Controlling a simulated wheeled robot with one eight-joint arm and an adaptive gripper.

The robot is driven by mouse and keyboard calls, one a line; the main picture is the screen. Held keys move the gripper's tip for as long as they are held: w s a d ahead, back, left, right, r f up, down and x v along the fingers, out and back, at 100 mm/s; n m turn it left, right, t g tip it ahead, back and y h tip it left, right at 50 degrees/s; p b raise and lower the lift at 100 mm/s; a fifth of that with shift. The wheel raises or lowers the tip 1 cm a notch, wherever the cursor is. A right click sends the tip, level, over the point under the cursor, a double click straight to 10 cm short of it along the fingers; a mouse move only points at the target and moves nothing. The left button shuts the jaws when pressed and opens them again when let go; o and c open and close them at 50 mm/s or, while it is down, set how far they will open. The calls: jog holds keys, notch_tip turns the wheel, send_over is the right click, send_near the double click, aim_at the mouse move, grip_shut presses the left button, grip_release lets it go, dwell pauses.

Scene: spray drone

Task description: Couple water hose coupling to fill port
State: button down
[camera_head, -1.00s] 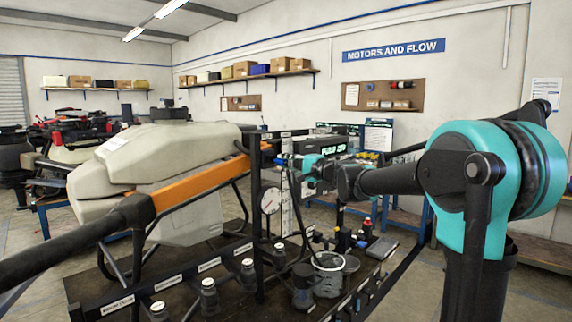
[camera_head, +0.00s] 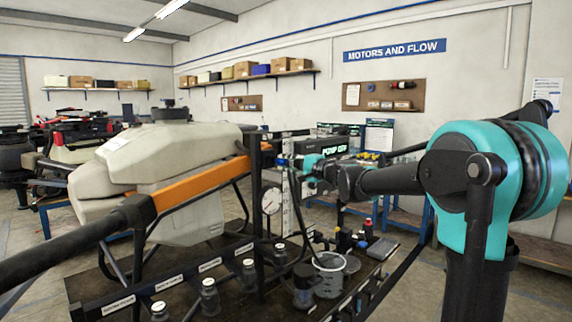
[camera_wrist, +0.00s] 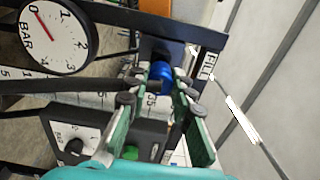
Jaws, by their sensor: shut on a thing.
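In the wrist view my gripper (camera_wrist: 171,84) is shut on the water hose coupling (camera_wrist: 160,76), a blue round piece between the fingertips. A dark hose or bar (camera_wrist: 80,86) runs in from the left toward the fingertips. A white label reading FILL (camera_wrist: 208,65) sits on the dark frame just right of the fingertips. The fill port itself is not clearly visible; the coupling and fingers cover that area, and I cannot tell whether the two touch.
A round BAR gauge (camera_wrist: 54,37) is close left of my gripper, also visible in the head view (camera_head: 271,201). A dark box with a dial (camera_wrist: 80,147) lies below. The beige drone tank (camera_head: 165,150) and orange arm (camera_head: 200,184) stand left. Several bottles line the bench edge.

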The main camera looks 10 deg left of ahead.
jog(key=shift+x, duration=1.4)
jog(key=c, duration=1.2)
grip_release()
jog(key=v, duration=1.2)
